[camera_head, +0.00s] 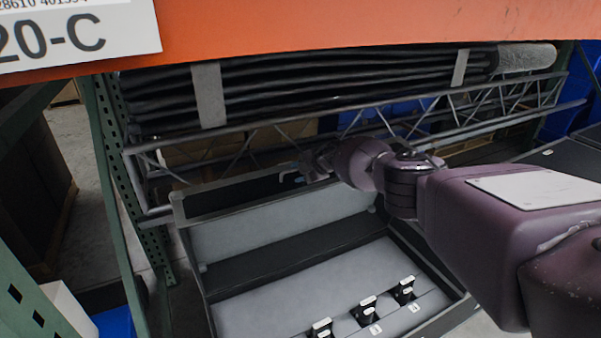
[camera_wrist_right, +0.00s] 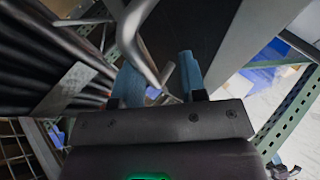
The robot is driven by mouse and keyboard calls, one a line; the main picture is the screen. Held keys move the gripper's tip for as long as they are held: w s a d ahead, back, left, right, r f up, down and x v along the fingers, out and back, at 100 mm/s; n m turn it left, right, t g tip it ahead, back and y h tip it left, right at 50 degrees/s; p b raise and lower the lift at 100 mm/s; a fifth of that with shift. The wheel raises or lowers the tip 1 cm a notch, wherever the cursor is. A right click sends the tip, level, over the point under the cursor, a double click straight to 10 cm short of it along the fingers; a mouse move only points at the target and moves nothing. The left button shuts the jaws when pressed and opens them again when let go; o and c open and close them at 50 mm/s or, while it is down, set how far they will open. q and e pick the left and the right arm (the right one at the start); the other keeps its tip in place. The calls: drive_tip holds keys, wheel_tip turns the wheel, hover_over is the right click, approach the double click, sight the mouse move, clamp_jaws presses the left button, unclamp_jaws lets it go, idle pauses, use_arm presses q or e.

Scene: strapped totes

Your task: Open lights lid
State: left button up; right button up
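The lights case (camera_head: 290,285) is a dark box with a grey padded inside. Several black fittings with pale tops sit in its front row. Its lid (camera_head: 270,224) stands raised at the back, with a grey padded inner face. My right arm reaches in from the right, over the case, to the lid's upper edge. My right gripper (camera_head: 297,170) is small and partly hidden there. In the right wrist view, its two blue fingers (camera_wrist_right: 158,82) are apart, with a bent grey metal bar (camera_wrist_right: 137,45) running between or just beyond them. I cannot tell whether they touch it. My left gripper is out of view.
An orange beam (camera_head: 350,22) crosses the top. Black strapped rolls (camera_head: 330,88) and a grey metal truss (camera_head: 480,107) lie behind the lid. A green rack post (camera_head: 118,190) stands at the left. A dark surface lies at the far right.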

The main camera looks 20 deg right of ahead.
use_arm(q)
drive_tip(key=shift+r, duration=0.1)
use_arm(e)
drive_tip(key=shift+s+d+f, duration=0.1)
drive_tip(key=shift+d+f, duration=0.05)
drive_tip(key=shift+s+d+r+p, duration=0.2)
drive_tip(key=shift+r+p, duration=0.2)
drive_tip(key=shift+p, duration=0.2)
drive_tip(key=p+v, duration=0.3)
drive_tip(key=shift+r, duration=0.1)
drive_tip(key=shift+s+d+r+p, duration=0.3)
drive_tip(key=shift+s+r+p, duration=0.2)
drive_tip(key=shift+p, duration=0.55)
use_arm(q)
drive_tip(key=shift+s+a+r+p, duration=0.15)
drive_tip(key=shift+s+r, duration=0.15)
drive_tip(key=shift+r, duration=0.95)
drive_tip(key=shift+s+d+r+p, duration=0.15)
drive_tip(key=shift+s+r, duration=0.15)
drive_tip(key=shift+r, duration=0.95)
use_arm(e)
drive_tip(key=shift+v, duration=2.6)
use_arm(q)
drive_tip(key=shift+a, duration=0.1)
